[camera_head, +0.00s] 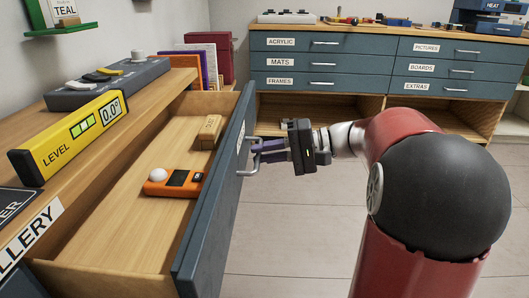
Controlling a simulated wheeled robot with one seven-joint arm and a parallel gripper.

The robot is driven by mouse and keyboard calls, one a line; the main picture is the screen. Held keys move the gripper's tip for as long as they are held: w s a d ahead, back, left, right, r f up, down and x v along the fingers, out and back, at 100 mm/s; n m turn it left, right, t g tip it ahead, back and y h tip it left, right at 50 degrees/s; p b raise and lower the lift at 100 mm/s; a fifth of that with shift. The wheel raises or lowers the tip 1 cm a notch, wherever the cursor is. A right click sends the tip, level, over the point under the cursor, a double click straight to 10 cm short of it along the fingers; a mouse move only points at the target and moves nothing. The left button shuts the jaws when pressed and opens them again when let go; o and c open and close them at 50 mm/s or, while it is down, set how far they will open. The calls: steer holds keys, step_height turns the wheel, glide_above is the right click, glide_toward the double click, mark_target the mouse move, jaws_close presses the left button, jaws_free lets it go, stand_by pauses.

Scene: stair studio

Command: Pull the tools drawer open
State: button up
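A drawer with a blue-grey front (215,200) stands far out from the wooden counter at the left. Its pale wooden inside shows. I see its front edge-on, and its label is too slanted to read, so I cannot tell its name. A metal bar handle (248,172) sticks out from the outer face. My gripper (262,150) is at this handle from the right, its purple fingers meeting the bar and seeming shut on it; the far finger is partly hidden. An orange device (178,184) with a white dome and a small wooden block (208,132) lie in the drawer.
A yellow level (70,137) and a grey box (108,84) lie on the counter (150,88) above the drawer. A cabinet (385,65) with labelled, shut drawers stands at the back. Bare tiled floor (300,225) lies right of the drawer.

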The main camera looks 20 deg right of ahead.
steer(key=o, duration=0.3)
steer(key=v, duration=0.7)
steer(key=shift+s+d+p, duration=0.1)
steer(key=shift+d+p, duration=0.25)
steer(key=shift+d, duration=0.05)
